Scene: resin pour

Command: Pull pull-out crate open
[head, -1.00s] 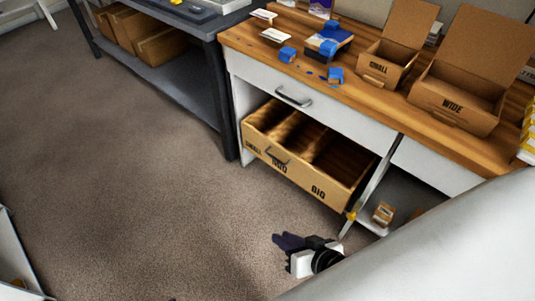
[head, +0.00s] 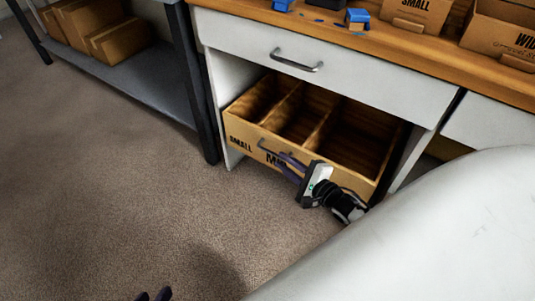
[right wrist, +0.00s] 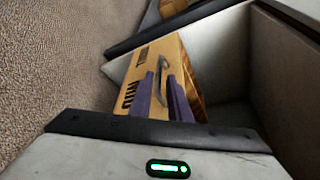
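The pull-out crate (head: 240,141) is a tan box with dividers in the lower bay of the white cabinet. It stands partly out, its compartments showing from above. A dark bar handle (head: 268,151) is on the front. My right gripper (head: 283,162) has its purple fingers at this handle. In the right wrist view the fingers (right wrist: 166,80) are apart, with the handle (right wrist: 163,62) by their tips; contact is unclear.
A closed drawer with a metal handle (head: 297,66) is above the crate. The wooden worktop (head: 420,50) holds cardboard boxes and blue pieces. A grey shelf (head: 130,80) with cartons stands to the left. Carpet (head: 110,190) before the crate is clear.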

